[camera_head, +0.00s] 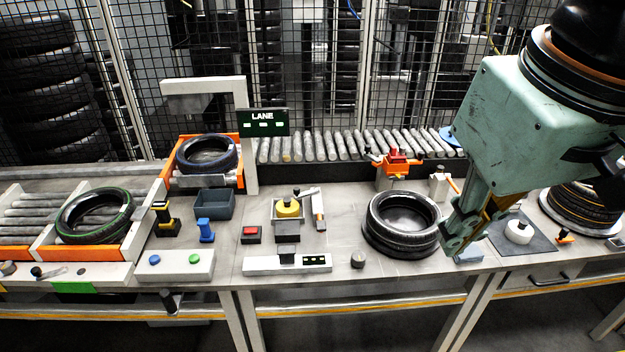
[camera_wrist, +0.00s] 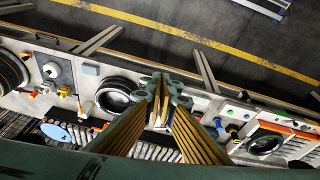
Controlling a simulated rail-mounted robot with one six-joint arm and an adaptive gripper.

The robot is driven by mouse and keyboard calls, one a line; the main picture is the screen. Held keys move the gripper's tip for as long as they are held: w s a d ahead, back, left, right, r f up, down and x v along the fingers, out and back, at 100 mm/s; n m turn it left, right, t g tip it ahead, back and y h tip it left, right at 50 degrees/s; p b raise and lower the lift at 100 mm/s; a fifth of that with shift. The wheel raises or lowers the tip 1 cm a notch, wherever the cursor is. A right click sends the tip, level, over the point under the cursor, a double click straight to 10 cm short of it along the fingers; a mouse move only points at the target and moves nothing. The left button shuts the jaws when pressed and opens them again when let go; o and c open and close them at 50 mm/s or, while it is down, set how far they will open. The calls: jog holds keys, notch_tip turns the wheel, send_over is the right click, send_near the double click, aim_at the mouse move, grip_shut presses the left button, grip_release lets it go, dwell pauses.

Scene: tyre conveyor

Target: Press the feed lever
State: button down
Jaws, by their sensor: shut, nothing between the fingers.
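My gripper (camera_head: 455,240) is shut and empty above the right half of the bench, just right of the stacked black tyres (camera_head: 402,222). It also shows in the wrist view (camera_wrist: 164,84), with its fingers together. No part is labelled as the feed lever, and I cannot tell which it is. Lever-like parts in the head view are a black-knobbed lever (camera_head: 37,272) at the front left, a black handle (camera_head: 170,302) at the bench's front edge, an orange-handled lever (camera_head: 453,185) on a white block, and a small orange lever (camera_head: 565,237) at the right. My gripper touches none of them.
A green-marked tyre (camera_head: 95,214) lies on the left rollers, and a blue-marked tyre (camera_head: 207,155) on an orange-sided conveyor behind. A LANE display (camera_head: 263,122), red button (camera_head: 251,232), grey bin (camera_head: 214,204) and button panel (camera_head: 175,264) crowd the bench. Wire fencing stands behind.

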jog(key=w+a+r+n+g+p, duration=0.15)
jog(key=w+n, duration=0.25)
jog(key=w, duration=0.9)
jog(key=n+g+p, duration=0.2)
jog(key=n+p, duration=0.6)
jog(key=n, duration=0.4)
send_over(320, 225)
notch_tip(320, 225, down, 25)
jog(key=shift+w, duration=0.15)
jog(key=shift+f, duration=0.2)
jog(key=shift+f+p, duration=0.4)
jog(key=shift+f, duration=6.45)
jog(key=shift+f+b, duration=0.2)
jog(key=shift+b, duration=0.15)
